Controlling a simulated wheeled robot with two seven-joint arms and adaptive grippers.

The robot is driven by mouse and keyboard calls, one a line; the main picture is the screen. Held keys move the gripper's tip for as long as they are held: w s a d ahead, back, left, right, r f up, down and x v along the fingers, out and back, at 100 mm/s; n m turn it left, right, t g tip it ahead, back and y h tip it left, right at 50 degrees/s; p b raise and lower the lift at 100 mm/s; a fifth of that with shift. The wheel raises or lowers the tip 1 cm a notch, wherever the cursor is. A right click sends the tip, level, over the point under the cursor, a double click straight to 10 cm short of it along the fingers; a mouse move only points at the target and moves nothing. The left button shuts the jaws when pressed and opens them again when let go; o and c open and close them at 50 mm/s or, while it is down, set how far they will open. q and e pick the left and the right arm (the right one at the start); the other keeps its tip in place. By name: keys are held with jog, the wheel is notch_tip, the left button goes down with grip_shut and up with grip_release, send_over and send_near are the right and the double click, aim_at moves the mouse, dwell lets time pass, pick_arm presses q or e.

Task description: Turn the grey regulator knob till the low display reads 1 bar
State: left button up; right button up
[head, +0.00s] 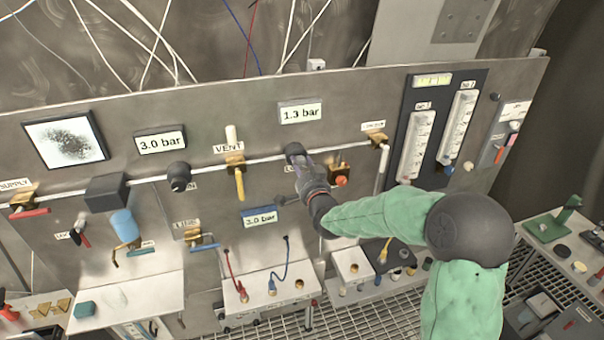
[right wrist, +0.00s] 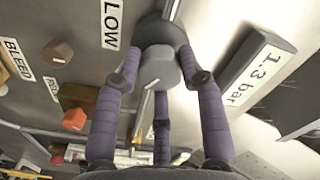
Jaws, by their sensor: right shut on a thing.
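The grey regulator knob (right wrist: 158,70) sits on a dark round body on the panel, beside a label (right wrist: 112,22) reading LOW. My right gripper (right wrist: 160,75) has its purple fingers around the knob and is shut on it. In the head view, the right gripper (head: 301,162) reaches the panel just below the low display (head: 301,113), which reads 1.3 bar. That display also shows in the right wrist view (right wrist: 258,72). In the head view the gripper hides most of the knob. My left gripper is out of view.
Two other displays, upper left (head: 160,142) and lower middle (head: 261,219), read 3.0 bar. A yellow-handled vent valve (head: 238,178) is left of my right gripper.

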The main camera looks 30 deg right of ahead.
jog(key=n+b, duration=0.3)
jog(key=shift+a+f, duration=0.15)
jog(key=shift+f, duration=0.25)
jog(key=shift+n+b, duration=0.3)
jog(key=shift+b, duration=0.1)
jog(key=shift+f, duration=0.1)
jog(key=o, duration=1.1)
jog(key=shift+o, duration=0.2)
jog(key=shift+w, duration=0.1)
jog(key=shift+r, duration=0.3)
jog(key=shift+s, duration=0.25)
jog(key=v, duration=1.1)
jog(key=shift+s, duration=0.3)
jog(key=shift+f, duration=0.1)
